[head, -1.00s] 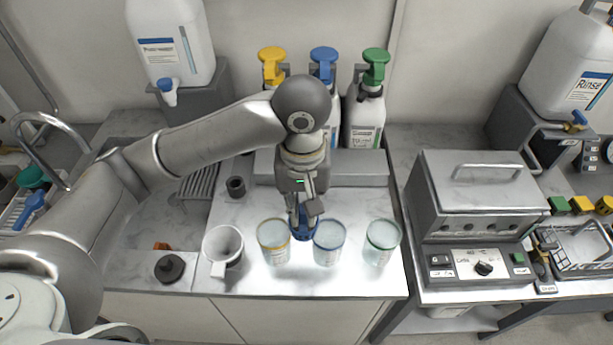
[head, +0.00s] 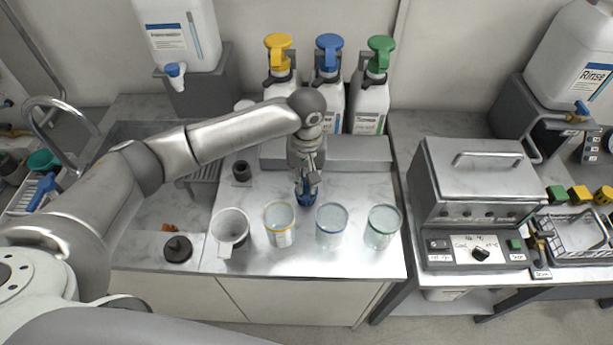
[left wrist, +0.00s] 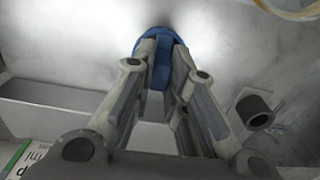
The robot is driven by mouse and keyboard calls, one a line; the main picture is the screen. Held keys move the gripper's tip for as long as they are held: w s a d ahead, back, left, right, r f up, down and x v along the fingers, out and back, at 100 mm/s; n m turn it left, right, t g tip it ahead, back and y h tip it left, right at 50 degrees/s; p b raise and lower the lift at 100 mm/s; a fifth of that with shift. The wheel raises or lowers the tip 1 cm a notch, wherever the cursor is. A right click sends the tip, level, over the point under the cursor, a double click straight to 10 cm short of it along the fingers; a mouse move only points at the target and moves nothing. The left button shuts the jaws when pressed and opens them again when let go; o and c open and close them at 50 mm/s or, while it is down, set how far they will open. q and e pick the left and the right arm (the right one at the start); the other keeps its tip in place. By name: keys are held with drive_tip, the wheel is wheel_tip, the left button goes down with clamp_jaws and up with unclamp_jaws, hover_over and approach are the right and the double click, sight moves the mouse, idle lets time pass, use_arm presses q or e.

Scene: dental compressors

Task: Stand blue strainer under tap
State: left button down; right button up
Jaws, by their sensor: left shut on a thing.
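My left gripper (head: 306,190) is shut on a small blue piece, which I take to be the blue strainer (head: 305,198). It is behind the row of clear cups, over the white worktop; I cannot tell its height. In the left wrist view the blue strainer (left wrist: 158,48) shows between the fingertips (left wrist: 160,60), partly hidden by them. A curved metal tap (head: 48,112) stands at the sink on the left. A white container at the back left has a blue tap (head: 175,71). My right gripper is out of view.
A white mug (head: 231,230) and cups with yellow (head: 280,226), blue (head: 332,226) and green (head: 383,228) rims stand along the front. The sink (head: 150,215) is further left.

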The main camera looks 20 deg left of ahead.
use_arm(q)
drive_tip(key=shift+f, duration=0.15)
drive_tip(key=c, duration=1.9)
unclamp_jaws()
drive_tip(key=shift+f, duration=0.15)
drive_tip(key=o, duration=0.4)
drive_tip(key=shift+o, duration=0.2)
